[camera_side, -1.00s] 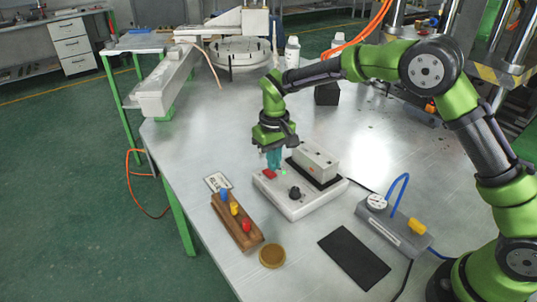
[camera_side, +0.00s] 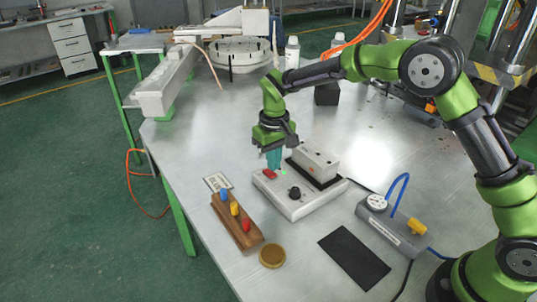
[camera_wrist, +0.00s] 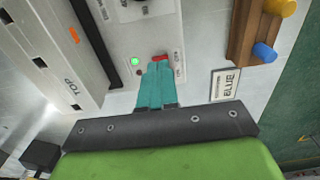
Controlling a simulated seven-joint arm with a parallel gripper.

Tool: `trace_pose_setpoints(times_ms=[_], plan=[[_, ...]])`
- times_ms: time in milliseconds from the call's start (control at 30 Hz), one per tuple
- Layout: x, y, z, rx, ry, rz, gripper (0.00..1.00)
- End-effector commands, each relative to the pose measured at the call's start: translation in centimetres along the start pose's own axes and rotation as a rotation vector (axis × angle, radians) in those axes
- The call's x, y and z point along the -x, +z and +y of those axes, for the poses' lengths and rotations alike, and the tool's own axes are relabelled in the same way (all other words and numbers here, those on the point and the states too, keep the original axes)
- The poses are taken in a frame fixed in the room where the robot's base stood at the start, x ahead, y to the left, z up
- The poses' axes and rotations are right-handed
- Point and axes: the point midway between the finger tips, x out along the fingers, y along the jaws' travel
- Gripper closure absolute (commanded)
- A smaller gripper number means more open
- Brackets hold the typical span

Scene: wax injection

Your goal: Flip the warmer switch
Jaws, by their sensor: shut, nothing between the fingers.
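The warmer (camera_side: 300,207) is a pale flat box on the table with a red rocker switch (camera_side: 269,174) at its left end and a black knob (camera_side: 294,192). A small green light (camera_wrist: 134,61) glows beside the switch, which also shows in the wrist view (camera_wrist: 160,58). My gripper (camera_side: 274,164) has its teal fingers shut and empty, pointing down at the switch. In the wrist view the fingertips (camera_wrist: 158,66) partly cover the switch. I cannot tell whether they touch it, or which way the rocker is tilted.
A pale block (camera_side: 316,161) marked TOP sits on the warmer's black pad. A wooden rack (camera_side: 237,229) with coloured pegs, a label card (camera_side: 217,182) and a round gold tin (camera_side: 272,256) are nearby. A grey injector unit (camera_side: 393,233) and black mat (camera_side: 354,258) lie to the right.

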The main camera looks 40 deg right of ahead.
Motion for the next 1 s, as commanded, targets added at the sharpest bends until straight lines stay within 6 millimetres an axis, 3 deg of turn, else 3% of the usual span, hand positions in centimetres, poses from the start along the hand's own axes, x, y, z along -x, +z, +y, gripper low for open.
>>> trace_pose_setpoints(times_ms=[1000], plan=[[-0.99,0.01,0.00,0.000,0.000,-0.001,1.00]])
